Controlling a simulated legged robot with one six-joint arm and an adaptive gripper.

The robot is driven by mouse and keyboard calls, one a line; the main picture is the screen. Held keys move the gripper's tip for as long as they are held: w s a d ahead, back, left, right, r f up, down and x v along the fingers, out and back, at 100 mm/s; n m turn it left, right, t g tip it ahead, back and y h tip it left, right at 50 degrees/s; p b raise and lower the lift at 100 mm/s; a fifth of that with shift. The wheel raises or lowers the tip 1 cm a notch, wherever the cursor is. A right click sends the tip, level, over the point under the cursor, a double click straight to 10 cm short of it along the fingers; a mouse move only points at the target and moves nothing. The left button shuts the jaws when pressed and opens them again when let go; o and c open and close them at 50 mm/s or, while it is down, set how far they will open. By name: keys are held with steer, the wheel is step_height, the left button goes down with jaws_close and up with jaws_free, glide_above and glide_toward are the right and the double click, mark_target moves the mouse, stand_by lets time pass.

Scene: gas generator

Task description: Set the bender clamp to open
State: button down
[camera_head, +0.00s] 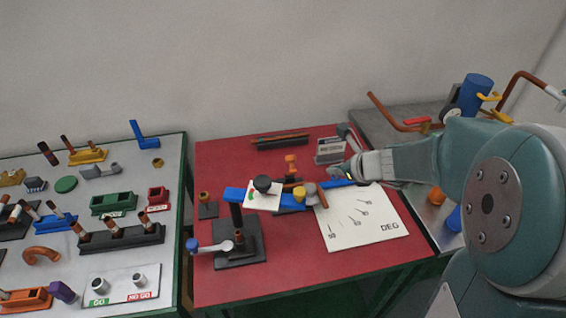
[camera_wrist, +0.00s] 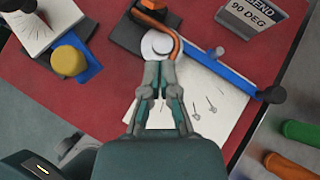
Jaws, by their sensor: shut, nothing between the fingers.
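The tube bender stands on the red table, with a blue bar (camera_head: 236,195), a yellow knob (camera_head: 299,193) and a black knob (camera_head: 262,184) over a white card with a green mark. I cannot tell for certain which part is the clamp. In the wrist view the yellow knob (camera_wrist: 69,61) is at the left, and a bent copper tube (camera_wrist: 172,38) curves around a pale round former (camera_wrist: 156,48). My gripper (camera_wrist: 159,68) is shut and empty, its tips overlapping the former's lower edge in the picture; contact is unclear. In the head view my gripper (camera_head: 350,172) is right of the bender.
A white DEG sheet (camera_head: 365,228) lies under the blue lever (camera_wrist: 225,69). A "BEND 90 DEG" sign (camera_wrist: 250,15) stands behind. A grey table with fittings (camera_head: 80,240) is at the left, and another bench with an orange handle (camera_wrist: 290,167) is at the right.

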steer(key=m, duration=0.1)
glide_above(308, 191)
step_height(308, 191, down, 7)
steer(key=shift+f, duration=0.1)
steer(key=w+a, duration=0.1)
steer(key=w, duration=0.1)
steer(key=a, duration=0.1)
steer(key=shift+w+a+r, duration=0.25)
steer(key=shift+w+a, duration=0.05)
steer(key=shift+w, duration=0.1)
steer(key=shift+d, duration=0.15)
